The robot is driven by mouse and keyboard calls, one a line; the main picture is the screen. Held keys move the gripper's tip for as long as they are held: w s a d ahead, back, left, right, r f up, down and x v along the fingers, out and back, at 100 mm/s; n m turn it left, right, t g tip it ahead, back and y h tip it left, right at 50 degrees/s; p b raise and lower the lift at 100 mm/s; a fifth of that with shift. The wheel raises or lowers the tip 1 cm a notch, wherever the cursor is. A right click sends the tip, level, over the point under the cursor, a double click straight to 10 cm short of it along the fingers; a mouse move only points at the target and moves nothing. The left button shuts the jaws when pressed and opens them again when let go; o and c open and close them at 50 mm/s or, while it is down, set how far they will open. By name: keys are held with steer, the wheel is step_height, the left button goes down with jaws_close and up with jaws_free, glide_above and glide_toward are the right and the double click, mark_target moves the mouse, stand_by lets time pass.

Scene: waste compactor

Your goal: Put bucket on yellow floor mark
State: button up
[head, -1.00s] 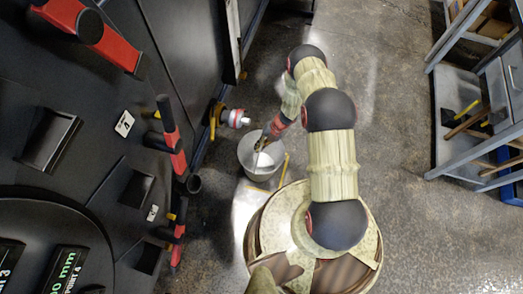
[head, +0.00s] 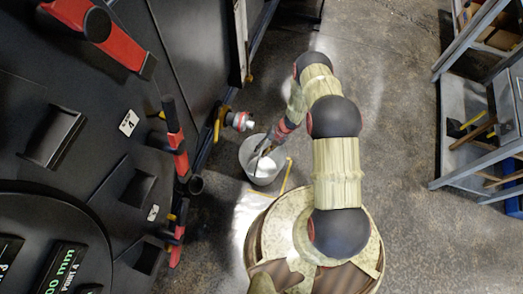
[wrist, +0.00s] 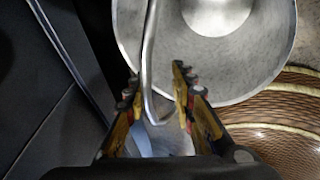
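The grey metal bucket (head: 252,170) stands upright on the floor beside the machine. In the wrist view the bucket (wrist: 275,50) fills the upper right, with its thin metal handle (wrist: 150,62) crossing the middle. My gripper (head: 260,154) is over the bucket in the head view. In the wrist view my gripper (wrist: 157,88) is open, its fingers on either side of the handle with gaps between. The yellow floor mark (head: 286,178) shows as a thin line right beside the bucket's right edge. The bucket and my base hide part of it.
The black machine with red handles (head: 173,140) fills the left side. A valve fitting with a yellow lever (head: 238,121) sticks out just above the bucket. A grey shelf (head: 455,130) stands at the right. The floor between is clear.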

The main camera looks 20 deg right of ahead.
steer(key=p+v, duration=0.4)
steer(key=v, duration=0.6)
steer(key=w+r+n+h, duration=0.1)
steer(key=w+r+n, duration=0.25)
steer(key=r, duration=0.65)
steer(key=w+r+n, duration=0.3)
steer(key=r+n, duration=0.2)
steer(key=r, duration=0.5)
step_height(320, 180, up, 23)
steer(key=s+a+n+t+h, duration=0.1)
steer(key=s+a+n+h, duration=0.15)
steer(key=n, duration=0.85)
steer(key=s+a+r+n+t, duration=0.1)
steer(key=s+r+n, duration=0.4)
steer(key=r, duration=0.3)
steer(key=s+a+r+n+t, duration=0.1)
steer(key=s+a+r+n, duration=0.1)
steer(key=s+r+n, duration=0.5)
steer(key=s+r+n+t+h, duration=0.1)
steer(key=s+r+n, duration=0.3)
steer(key=s, duration=0.3)
steer(key=s+d+r+n+t+h, duration=0.1)
steer(key=s+r+n+h, duration=0.1)
steer(key=s+r+n, duration=0.3)
steer(key=shift+s+d+n+t, duration=0.25)
steer(key=shift+s+n+t, duration=0.15)
steer(key=shift+s+n, duration=0.55)
